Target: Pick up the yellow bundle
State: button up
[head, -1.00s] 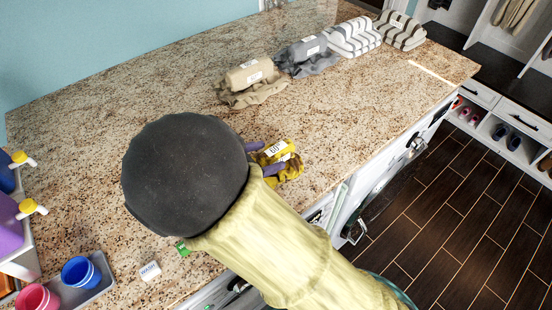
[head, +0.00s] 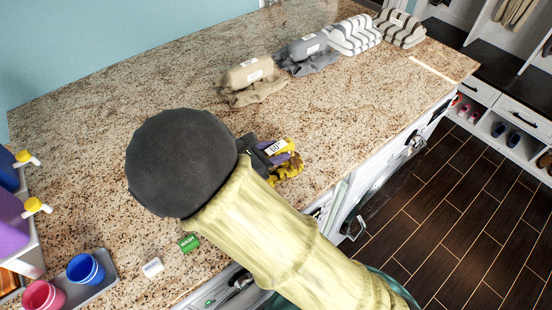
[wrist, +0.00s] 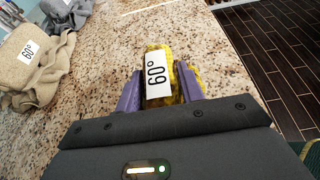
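The yellow bundle (head: 289,168) is a rolled cloth with a white "60°" label, near the front edge of the speckled counter. In the wrist view the bundle (wrist: 157,75) lies between the two purple fingers of my gripper (wrist: 160,92). The fingers press against both its sides, so my gripper is shut on it. In the head view my gripper (head: 274,153) is at the bundle, partly hidden behind my dark wrist. I cannot tell whether the bundle is clear of the counter.
Beige (head: 252,80) and grey (head: 306,55) bundles and striped ones (head: 352,35) stand along the back of the counter (head: 150,95). Blue (head: 85,270) and pink cups (head: 43,297), a green block (head: 188,243) and a white block (head: 152,267) are at front left.

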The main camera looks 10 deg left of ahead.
jog(key=shift+c, duration=1)
jog(key=shift+r, duration=0.15)
notch_tip(320, 180, up, 18)
jog(key=b, duration=0.3)
